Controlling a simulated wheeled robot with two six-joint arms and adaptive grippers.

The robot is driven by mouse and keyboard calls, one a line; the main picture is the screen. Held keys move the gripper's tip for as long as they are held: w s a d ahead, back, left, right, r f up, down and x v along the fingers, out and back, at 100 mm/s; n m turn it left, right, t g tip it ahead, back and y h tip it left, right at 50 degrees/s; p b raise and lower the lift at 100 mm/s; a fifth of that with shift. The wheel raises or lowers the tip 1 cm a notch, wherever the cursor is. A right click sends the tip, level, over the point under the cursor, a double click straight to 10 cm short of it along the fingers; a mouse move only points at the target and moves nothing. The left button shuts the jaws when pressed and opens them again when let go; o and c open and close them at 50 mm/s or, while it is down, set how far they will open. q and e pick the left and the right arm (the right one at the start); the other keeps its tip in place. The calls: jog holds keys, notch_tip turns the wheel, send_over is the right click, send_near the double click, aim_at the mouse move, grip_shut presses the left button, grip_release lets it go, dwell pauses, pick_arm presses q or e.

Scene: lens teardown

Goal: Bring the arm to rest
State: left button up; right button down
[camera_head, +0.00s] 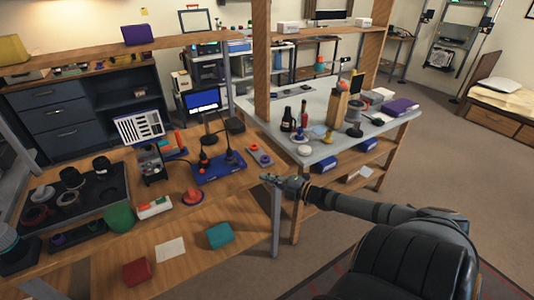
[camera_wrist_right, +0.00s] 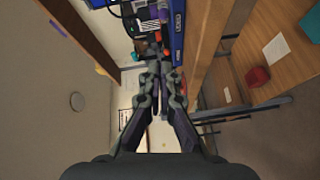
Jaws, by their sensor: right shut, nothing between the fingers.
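My right arm reaches in from the lower right of the head view. Its gripper (camera_head: 268,179) hangs in the air by the right end of the wooden workbench (camera_head: 255,207). In the right wrist view the gripper (camera_wrist_right: 155,75) is shut, with nothing between the fingers. A blue tray (camera_head: 219,167) with small tools lies on the bench to the left of the gripper. My left gripper does not show in either view.
A grey-topped table (camera_head: 375,128) with bottles and boxes stands just beyond the gripper. A wooden post (camera_head: 262,60) rises behind it. A teal box (camera_head: 219,235) and a red box (camera_head: 137,271) lie at the bench front. Open floor (camera_head: 460,170) lies to the right.

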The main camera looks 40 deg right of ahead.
dwell(0.5)
jog(key=s+d+f+m+g+h, duration=0.1)
jog(key=s+d+f+m+h, duration=0.2)
jog(key=f, duration=0.4)
jog(key=s+d+f+m+g+h, duration=0.1)
jog(key=s+d+f+m+h, duration=0.15)
jog(key=f, duration=0.35)
jog(key=s+a+f+m+g+h+p, duration=0.1)
jog(key=s+f+m+g, duration=0.25)
jog(key=s+f, duration=0.4)
jog(key=s+a+f+m+g+h+p, duration=0.15)
jog(key=s+f+m, duration=0.3)
jog(key=f, duration=0.65)
jog(key=s+a+f+m+g+y, duration=0.1)
jog(key=s+a+f+m+g, duration=0.1)
jog(key=s+a+f+g, duration=0.2)
jog(key=s+a+f+m+g+y, duration=0.1)
jog(key=s+a+f+m+g, duration=0.2)
jog(key=s+a+f, duration=0.8)
jog(key=s+a+g, duration=0.1)
jog(key=s+a, duration=0.5)
jog(key=s, duration=0.2)
jog(key=shift+g, duration=0.3)
